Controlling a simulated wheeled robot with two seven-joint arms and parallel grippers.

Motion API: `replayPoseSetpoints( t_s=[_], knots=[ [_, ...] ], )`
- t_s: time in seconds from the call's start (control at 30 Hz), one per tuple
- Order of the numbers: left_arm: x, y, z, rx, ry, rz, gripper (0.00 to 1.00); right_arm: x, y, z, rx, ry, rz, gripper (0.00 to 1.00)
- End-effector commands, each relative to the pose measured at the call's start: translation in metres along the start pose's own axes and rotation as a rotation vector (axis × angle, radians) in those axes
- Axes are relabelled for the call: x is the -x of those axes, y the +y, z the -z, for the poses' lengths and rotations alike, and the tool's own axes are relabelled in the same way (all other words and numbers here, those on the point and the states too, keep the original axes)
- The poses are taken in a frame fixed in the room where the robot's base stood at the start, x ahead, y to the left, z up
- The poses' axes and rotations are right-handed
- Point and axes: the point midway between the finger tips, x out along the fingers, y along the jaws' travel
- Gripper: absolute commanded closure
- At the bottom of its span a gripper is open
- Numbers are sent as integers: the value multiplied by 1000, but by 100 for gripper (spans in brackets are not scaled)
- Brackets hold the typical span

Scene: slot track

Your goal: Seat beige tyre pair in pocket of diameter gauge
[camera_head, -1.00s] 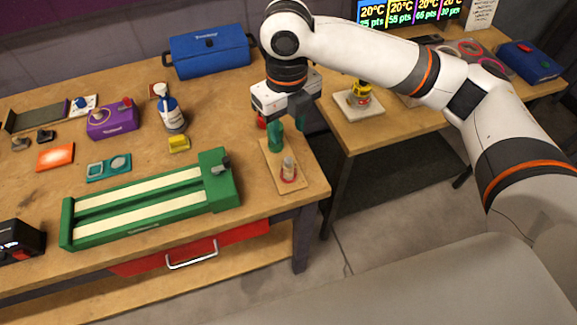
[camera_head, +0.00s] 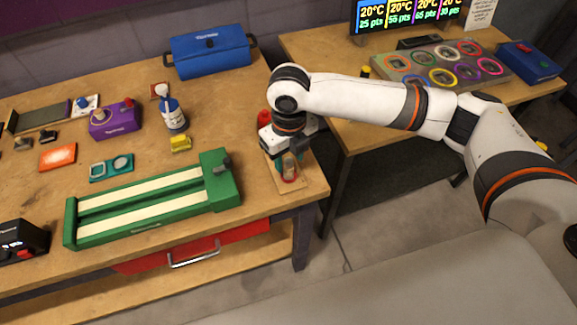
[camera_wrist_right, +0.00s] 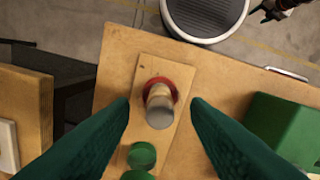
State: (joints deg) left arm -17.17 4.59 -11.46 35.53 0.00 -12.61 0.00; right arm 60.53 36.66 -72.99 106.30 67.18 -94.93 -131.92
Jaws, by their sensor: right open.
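In the head view the beige pair (camera_head: 289,170) is partly hidden by my right gripper (camera_head: 291,163). The right gripper (camera_wrist_right: 160,108) is open, its green fingers on either side of the stack with visible gaps. A teal block with two round pockets (camera_head: 97,170), perhaps the diameter gauge, lies left on the bench.
A green post (camera_wrist_right: 142,155) stands on the same board. A long green two-lane fixture (camera_head: 228,190) lies to the left, with a yellow block (camera_head: 180,144) and blue-white bottle (camera_head: 172,110) behind. The bench's right edge is close to the board.

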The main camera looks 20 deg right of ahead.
Motion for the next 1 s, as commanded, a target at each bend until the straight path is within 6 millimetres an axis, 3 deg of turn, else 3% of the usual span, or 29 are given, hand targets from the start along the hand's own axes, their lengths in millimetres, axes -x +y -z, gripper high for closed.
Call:
replayPoseSetpoints(
  t_s=[0.03, 0.3, 0.67, 0.77, 1.0],
  knots=[
    [0, 0, 0, 0, 0, 0, 40, 0, 0, 0, 0, 0, 0, 59],
    [0, 0, 0, 0, 0, 0, 40, 1, 0, 0, 0, 0, 0, 100],
    [0, 0, 0, 1, 1, 0, 40, 4, 0, 1, 0, 2, 0, 100],
    [-2, 0, 0, 1, 1, 0, 40, 15, 0, 2, -1, 6, 0, 100],
    [-5, 0, 1, 0, 1, 0, 40, 63, 0, 2, 0, 6, 0, 100]
  ],
)
